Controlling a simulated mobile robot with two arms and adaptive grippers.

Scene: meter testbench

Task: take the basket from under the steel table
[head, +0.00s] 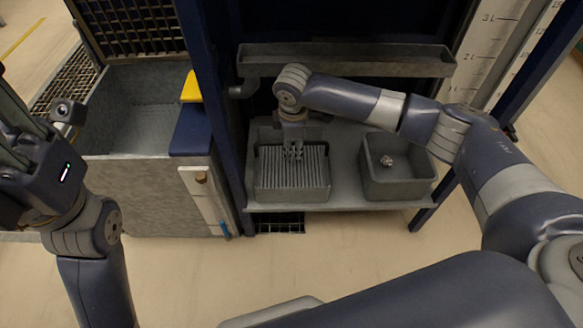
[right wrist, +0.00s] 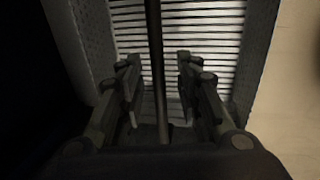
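A grey open container with a slatted floor (head: 291,190), which looks like the basket, sits on the left of the low steel surface (head: 345,199) under a long grey trough (head: 345,62). My right gripper (head: 294,153) points down over this container. In the right wrist view its fingers (right wrist: 158,90) are open, one on each side of a thin dark rod (right wrist: 154,40), with visible gaps. The slats (right wrist: 215,35) and a perforated side wall lie below. My left gripper (head: 18,120) is at the left edge, partly cut off; its opening is unclear.
A grey bin (head: 398,186) with a small metal object stands right of the container. Blue posts (head: 213,110) frame the bench. A large steel sink (head: 135,118) stands at left. A dark floor grate (head: 280,224) lies below. The floor in front is clear.

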